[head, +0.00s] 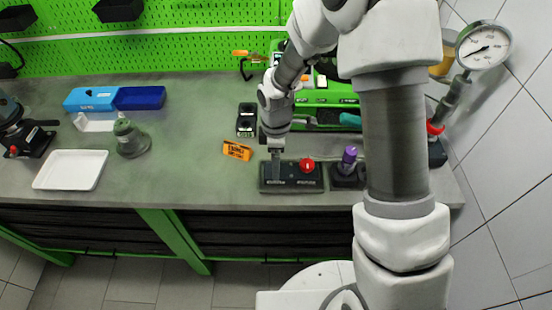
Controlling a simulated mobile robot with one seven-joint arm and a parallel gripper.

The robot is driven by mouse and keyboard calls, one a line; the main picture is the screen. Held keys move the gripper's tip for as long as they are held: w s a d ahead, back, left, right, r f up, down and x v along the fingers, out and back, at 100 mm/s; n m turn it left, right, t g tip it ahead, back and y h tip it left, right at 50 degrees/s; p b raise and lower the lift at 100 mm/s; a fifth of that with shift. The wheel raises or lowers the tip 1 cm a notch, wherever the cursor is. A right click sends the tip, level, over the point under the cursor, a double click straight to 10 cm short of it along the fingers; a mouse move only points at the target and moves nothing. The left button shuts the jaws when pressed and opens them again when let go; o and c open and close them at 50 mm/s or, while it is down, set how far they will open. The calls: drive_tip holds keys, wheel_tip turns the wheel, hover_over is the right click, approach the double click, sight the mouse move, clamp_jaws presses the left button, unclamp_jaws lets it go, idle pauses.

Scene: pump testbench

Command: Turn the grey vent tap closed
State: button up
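My gripper (276,172) points down over the left half of a dark base block (290,187) near the front of the bench. The block has two pale labels on its front, and a red knob (306,165) stands on its right half. The grey vent tap is not clearly visible. The left half of the block, above the left label, is covered by my gripper, so a tap there would be hidden. The fingers are small and seen edge-on, so I cannot tell whether they are open, shut or touching something.
A purple-topped valve (349,158) stands right of the block. An orange tag (237,150) lies to its left. A black socket block (246,120) and green pump equipment (322,95) stand behind. A pressure gauge (483,46) is at right. A white tray (71,170) lies far left.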

drive_tip(key=c, duration=1.3)
drive_tip(key=shift+m+b, duration=0.3)
drive_tip(key=shift+m, duration=0.1)
drive_tip(key=m+b, duration=0.1)
drive_tip(key=m, duration=0.1)
drive_tip(key=shift+f+m+b, duration=0.1)
drive_tip(key=shift+m+b, duration=0.25)
drive_tip(key=shift+m, duration=0.05)
drive_tip(key=m+b, duration=0.2)
drive_tip(key=m, duration=0.3)
drive_tip(key=m+b, duration=0.1)
drive_tip(key=m, duration=0.4)
drive_tip(key=shift+b, duration=0.4)
drive_tip(key=m, duration=0.4)
drive_tip(key=shift+b, duration=0.3)
drive_tip(key=shift+m, duration=0.3)
